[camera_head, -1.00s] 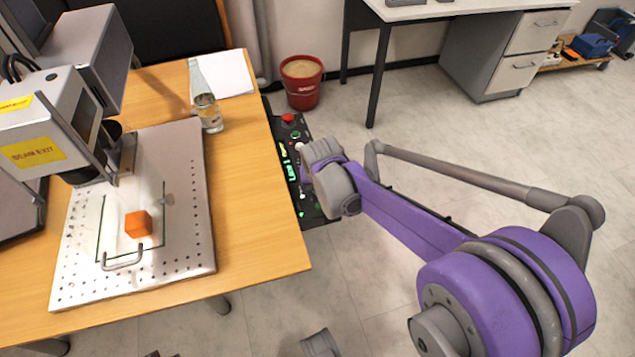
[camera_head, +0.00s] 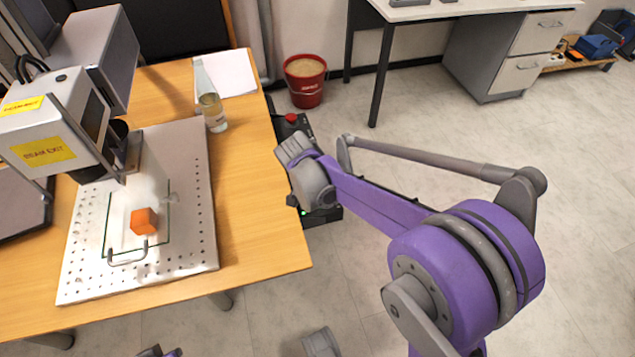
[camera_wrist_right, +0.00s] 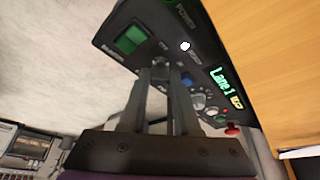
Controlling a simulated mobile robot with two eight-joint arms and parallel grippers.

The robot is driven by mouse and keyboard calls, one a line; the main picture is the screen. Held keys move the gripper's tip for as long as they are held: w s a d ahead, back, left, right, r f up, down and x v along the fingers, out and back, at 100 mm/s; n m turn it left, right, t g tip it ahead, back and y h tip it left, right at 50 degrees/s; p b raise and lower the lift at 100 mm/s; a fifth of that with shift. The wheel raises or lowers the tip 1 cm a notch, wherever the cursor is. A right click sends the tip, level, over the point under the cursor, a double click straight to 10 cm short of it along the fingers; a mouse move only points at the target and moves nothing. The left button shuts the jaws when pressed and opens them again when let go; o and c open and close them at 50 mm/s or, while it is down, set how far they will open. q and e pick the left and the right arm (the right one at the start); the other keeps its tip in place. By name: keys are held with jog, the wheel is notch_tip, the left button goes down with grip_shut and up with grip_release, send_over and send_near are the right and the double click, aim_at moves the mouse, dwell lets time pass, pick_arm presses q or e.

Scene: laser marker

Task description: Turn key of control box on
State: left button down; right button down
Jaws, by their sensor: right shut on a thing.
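The black control box (camera_head: 333,213) stands against the right edge of the wooden table in the head view, mostly covered by my right arm. In the right wrist view its panel (camera_wrist_right: 112,22) shows a green button (camera_wrist_right: 130,40), a lit white button (camera_wrist_right: 185,45), a green "Lane 1" display (camera_wrist_right: 219,75) and a red stop button (camera_wrist_right: 232,130). My right gripper (camera_wrist_right: 161,72) reaches the panel, its fingers shut on a small dark piece, apparently the key (camera_wrist_right: 160,61). The fingers partly hide it, and its turn position is unclear.
The wooden table (camera_head: 260,245) carries the laser marker (camera_head: 50,120), a perforated plate (camera_head: 195,250) with an orange cube (camera_head: 143,221), a bottle (camera_head: 213,112) and paper (camera_head: 228,75). A red bucket (camera_head: 305,90) and a desk (camera_head: 430,12) stand behind. The floor to the right is open.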

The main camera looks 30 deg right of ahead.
dwell(0.4)
jog(key=c, duration=0.6)
grip_release()
jog(key=shift+c, duration=0.2)
jog(key=p+v, duration=0.2)
jog(key=v, duration=0.8)
jog(key=shift+r+p, duration=0.35)
jog(key=shift+s, duration=0.1)
